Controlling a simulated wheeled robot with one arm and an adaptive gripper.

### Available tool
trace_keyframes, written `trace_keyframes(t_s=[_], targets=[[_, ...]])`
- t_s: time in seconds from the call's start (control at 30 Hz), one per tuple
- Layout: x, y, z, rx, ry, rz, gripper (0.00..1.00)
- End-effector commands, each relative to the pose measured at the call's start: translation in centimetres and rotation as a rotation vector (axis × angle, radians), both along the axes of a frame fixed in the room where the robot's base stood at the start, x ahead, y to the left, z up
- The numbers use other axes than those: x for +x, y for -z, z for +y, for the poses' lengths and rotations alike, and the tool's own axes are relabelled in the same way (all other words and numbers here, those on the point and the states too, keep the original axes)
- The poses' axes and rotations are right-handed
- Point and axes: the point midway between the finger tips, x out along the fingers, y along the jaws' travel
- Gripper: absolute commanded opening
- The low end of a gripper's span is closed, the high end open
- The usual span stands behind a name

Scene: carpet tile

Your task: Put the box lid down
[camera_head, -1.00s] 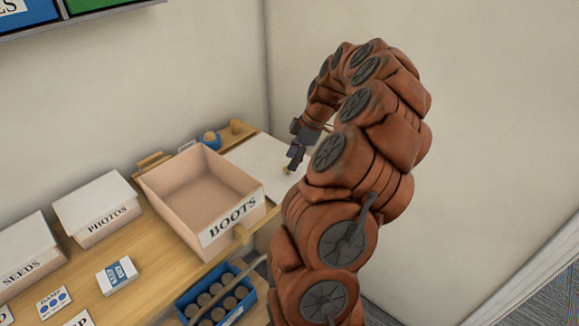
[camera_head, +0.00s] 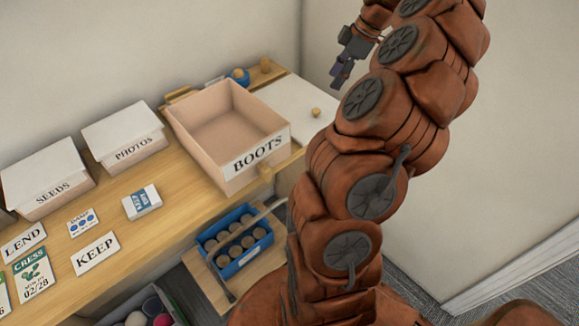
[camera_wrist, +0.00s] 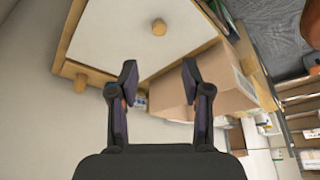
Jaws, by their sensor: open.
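The box lid (camera_head: 285,103), a flat white panel with a small round wooden knob (camera_head: 316,112), lies on the wooden bench beside the open BOOTS box (camera_head: 228,130). In the wrist view the lid (camera_wrist: 115,35) lies flat beyond the fingertips, its knob (camera_wrist: 159,28) facing me. My gripper (camera_head: 340,76) is raised above and behind the lid, apart from it. In the wrist view its fingers (camera_wrist: 159,70) are spread with nothing between them. My arm hides the lid's right part in the head view.
Lidded boxes SEEDS (camera_head: 47,183) and PHOTOS (camera_head: 125,138) stand on the bench to the left. A blue crate (camera_head: 236,240) of round things sits below the front edge. A blue item (camera_head: 240,76) stands at the back. Walls close the corner.

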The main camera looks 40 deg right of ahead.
Motion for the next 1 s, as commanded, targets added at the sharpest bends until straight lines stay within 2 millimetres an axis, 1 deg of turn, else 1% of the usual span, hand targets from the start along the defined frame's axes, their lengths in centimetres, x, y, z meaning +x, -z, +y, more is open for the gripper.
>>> trace_keyframes(t_s=[0.07,0.17,0.27,0.3,0.37,0.4,0.47,0.5,0.6,0.67,0.7,0.77,0.83,0.87,0.9,0.97,1.0], targets=[[0.8,-0.5,1.5,0.003,-0.008,0.007,0.48],[2.3,-1.6,5.6,0.014,-0.020,0.030,0.48],[3.6,-2.8,11.2,0.020,-0.020,0.072,0.48],[3.9,-3.3,13.5,0.020,-0.014,0.088,0.48],[3.9,-3.5,17.0,0.021,-0.005,0.125,0.48],[3.7,-3.8,19.2,0.019,0.006,0.145,0.48],[3.0,-3.8,22.3,0.012,0.024,0.185,0.48],[2.5,-3.8,24.2,0.006,0.042,0.207,0.48],[0.5,-3.4,28.6,-0.016,0.091,0.265,0.48],[-1.0,-3.0,31.0,-0.030,0.128,0.300,0.48],[-2.1,-2.6,32.3,-0.043,0.158,0.324,0.48],[-3.9,-2.0,34.2,-0.061,0.206,0.357,0.48],[-6.2,-1.1,35.9,-0.087,0.269,0.395,0.48],[-7.1,-0.8,36.5,-0.098,0.299,0.405,0.48],[-8.5,-0.2,37.3,-0.113,0.341,0.424,0.48],[-10.6,0.7,38.1,-0.135,0.407,0.449,0.48],[-12.0,1.4,38.5,-0.150,0.453,0.466,0.48]])
